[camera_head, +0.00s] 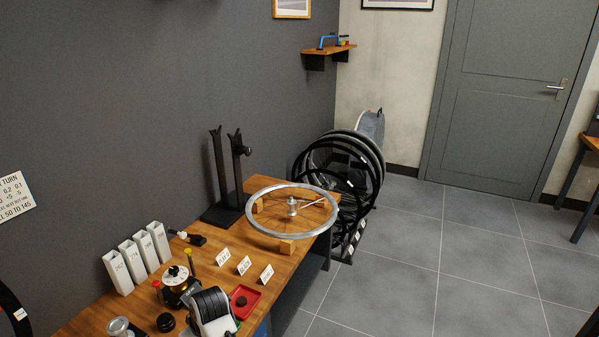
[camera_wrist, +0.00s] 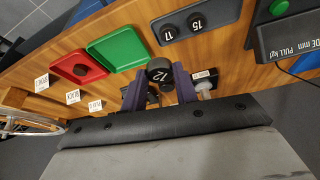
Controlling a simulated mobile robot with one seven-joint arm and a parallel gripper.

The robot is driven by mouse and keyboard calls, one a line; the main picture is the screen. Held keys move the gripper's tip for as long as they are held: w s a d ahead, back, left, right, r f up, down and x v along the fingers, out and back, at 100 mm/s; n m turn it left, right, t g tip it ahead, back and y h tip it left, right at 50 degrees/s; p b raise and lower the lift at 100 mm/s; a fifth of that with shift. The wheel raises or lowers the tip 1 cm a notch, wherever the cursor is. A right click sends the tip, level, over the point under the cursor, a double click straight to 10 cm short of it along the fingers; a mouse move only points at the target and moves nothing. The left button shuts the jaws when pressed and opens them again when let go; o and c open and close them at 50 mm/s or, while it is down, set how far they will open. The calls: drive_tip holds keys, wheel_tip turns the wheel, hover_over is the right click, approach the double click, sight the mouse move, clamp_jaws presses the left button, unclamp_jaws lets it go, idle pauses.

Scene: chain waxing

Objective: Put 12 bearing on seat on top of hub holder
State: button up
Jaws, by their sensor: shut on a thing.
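My gripper (camera_wrist: 159,90) shows in the wrist view with its two purple fingers closed on a black round piece marked 12, the 12 bearing (camera_wrist: 158,73). It is held above the wooden bench. The hub holder and its seat cannot be told for sure. A pale cylindrical part (camera_wrist: 205,90) next to a small white label stands just right of the right finger, partly hidden. I cannot make out the gripper or the bearing clearly in the head view.
The wooden bench (camera_head: 205,260) carries a red tray (camera_wrist: 64,52) with a dark round piece, a green tray (camera_wrist: 122,50), and a black plate (camera_wrist: 182,30) marked 15 and another number. A wheel (camera_head: 258,219) lies at the bench's far end. White containers (camera_head: 131,258) stand along the wall.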

drive_tip(key=d+f+m+h, duration=0.1)
drive_tip(key=d+f+m, duration=0.3)
drive_tip(key=d, duration=0.5)
drive_tip(key=d+f+m+t+h, duration=0.1)
drive_tip(key=d+f+m, duration=0.3)
drive_tip(key=d+f, duration=0.3)
drive_tip(key=d+f+m+t+h, duration=0.1)
drive_tip(key=d+f+m, duration=0.2)
drive_tip(key=d+f, duration=0.3)
drive_tip(key=s+d, duration=0.1)
drive_tip(key=d, duration=0.4)
drive_tip(key=shift+f+m+h, duration=0.25)
drive_tip(key=shift+m+h, duration=0.15)
